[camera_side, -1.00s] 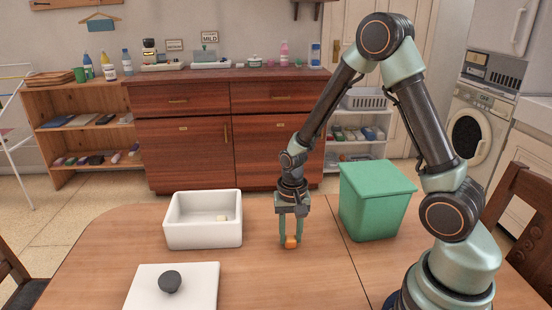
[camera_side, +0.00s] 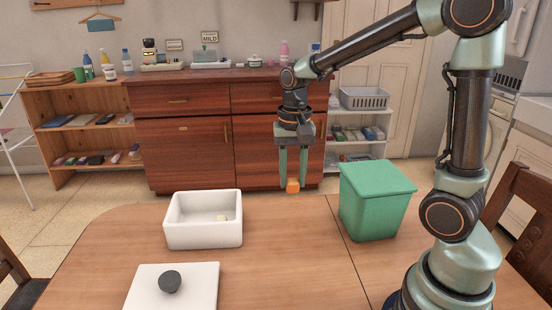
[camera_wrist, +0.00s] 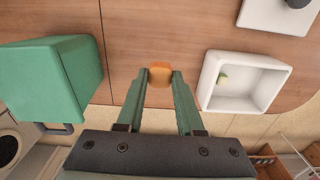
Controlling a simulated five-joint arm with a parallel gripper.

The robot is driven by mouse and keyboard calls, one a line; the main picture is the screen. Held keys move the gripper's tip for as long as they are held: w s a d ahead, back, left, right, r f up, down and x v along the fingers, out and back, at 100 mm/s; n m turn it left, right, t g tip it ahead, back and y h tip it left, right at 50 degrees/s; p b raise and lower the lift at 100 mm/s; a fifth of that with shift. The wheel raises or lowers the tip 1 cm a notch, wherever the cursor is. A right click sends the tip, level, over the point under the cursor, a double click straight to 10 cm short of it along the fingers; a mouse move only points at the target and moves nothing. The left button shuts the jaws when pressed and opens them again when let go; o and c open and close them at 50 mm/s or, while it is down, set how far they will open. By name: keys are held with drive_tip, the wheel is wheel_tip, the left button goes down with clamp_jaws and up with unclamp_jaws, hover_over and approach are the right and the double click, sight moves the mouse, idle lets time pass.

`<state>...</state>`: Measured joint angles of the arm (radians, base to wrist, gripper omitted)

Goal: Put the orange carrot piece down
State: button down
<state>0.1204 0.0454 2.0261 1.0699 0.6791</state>
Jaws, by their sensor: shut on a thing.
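The orange carrot piece (camera_side: 292,186) is held between the fingertips of my gripper (camera_side: 292,180), well above the table. In the wrist view the carrot piece (camera_wrist: 160,74) sits between the two green fingers of my gripper (camera_wrist: 160,78). The gripper is shut on it and points downward. In the side view it is between the white bin and the green bin.
A white open bin (camera_side: 204,240) with a small pale piece (camera_side: 222,218) inside stands to the left. A green lidded bin (camera_side: 372,210) stands to the right. A white board (camera_side: 140,295) with a dark round knob (camera_side: 170,281) lies at the front left. The table (camera_side: 275,260) between the bins is bare.

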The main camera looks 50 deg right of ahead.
sight(202, 215)
wheel_tip(202, 215, up, 2)
drive_tip(key=shift+r, duration=0.15)
drive_tip(key=shift+w+r, duration=0.2)
drive_tip(key=shift+r, duration=0.1)
drive_tip(key=w+a+r, duration=0.1)
drive_tip(key=w+a, duration=0.4)
drive_tip(key=w, duration=0.6)
drive_tip(key=w+a+r, duration=0.1)
drive_tip(key=w+a, duration=0.4)
drive_tip(key=w, duration=0.5)
drive_tip(key=f, duration=2)
drive_tip(key=shift+a+f, duration=0.25)
drive_tip(key=shift+a, duration=0.05)
drive_tip(key=shift+f, duration=0.15)
drive_tip(key=c, duration=0.8)
unclamp_jaws()
drive_tip(key=shift+c, duration=0.2)
